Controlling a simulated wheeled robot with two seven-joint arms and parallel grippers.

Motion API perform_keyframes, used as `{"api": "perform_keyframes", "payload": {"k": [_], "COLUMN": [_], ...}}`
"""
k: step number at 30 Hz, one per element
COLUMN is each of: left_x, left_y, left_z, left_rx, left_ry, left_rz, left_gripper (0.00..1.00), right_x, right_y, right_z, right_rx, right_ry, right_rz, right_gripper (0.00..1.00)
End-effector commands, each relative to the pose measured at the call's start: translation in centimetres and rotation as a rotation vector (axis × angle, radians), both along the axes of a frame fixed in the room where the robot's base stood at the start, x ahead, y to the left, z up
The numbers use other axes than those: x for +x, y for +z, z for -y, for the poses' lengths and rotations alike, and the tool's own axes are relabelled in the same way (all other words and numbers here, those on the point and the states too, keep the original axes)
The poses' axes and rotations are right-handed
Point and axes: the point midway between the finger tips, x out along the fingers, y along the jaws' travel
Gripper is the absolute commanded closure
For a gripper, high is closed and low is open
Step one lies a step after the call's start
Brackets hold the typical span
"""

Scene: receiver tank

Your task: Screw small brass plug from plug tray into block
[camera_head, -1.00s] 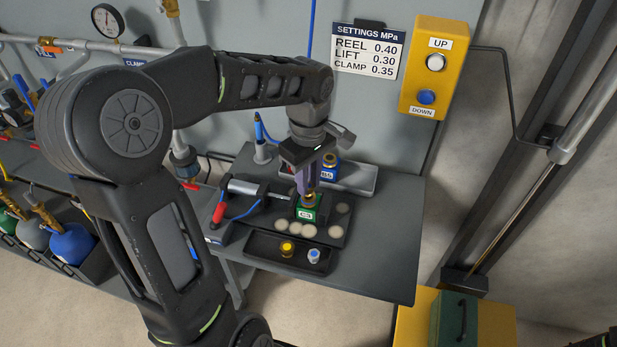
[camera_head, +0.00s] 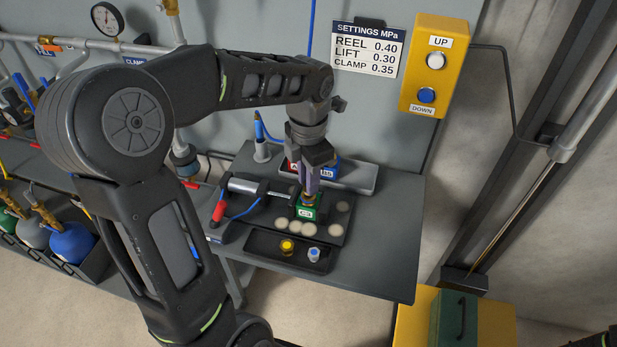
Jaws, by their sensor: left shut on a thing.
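My left gripper (camera_head: 309,191) points straight down over the green block (camera_head: 306,212) on the grey bench. It is shut on a small brass plug (camera_head: 308,199), which shows only as a bit of brass at the top of the block. I cannot tell how deep the plug sits in the block. The dark plug tray (camera_head: 262,247) lies in front of the block and holds a yellow brass-coloured plug (camera_head: 287,247) and a blue and white piece (camera_head: 314,254).
A clamp cylinder (camera_head: 248,188) with red and blue hose ends stands left of the block. Pale discs (camera_head: 309,229) lie around it. A tray (camera_head: 357,178) with blue and red blocks is behind. The bench's right side (camera_head: 395,225) is clear.

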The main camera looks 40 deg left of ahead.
Motion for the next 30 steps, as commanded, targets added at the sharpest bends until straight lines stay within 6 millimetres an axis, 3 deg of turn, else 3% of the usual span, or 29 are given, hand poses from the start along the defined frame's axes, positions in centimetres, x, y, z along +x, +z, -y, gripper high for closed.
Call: {"api": "perform_keyframes", "payload": {"k": [3, 30], "left_x": [0.01, 0.02], "left_y": [0.02, -0.01], "left_z": [0.0, 0.0], "left_rx": [0.0, 0.0], "left_ry": [0.079, 0.075], "left_rz": [0.0, 0.0], "left_gripper": [1.0, 1.0], "right_x": [0.0, 0.0], "right_y": [0.0, -0.29], "right_z": [0.0, 0.0], "right_rx": [0.0, 0.0], "right_ry": [0.0, 0.0], "right_rz": [0.0, 0.0], "right_gripper": [1.0, 1.0]}}
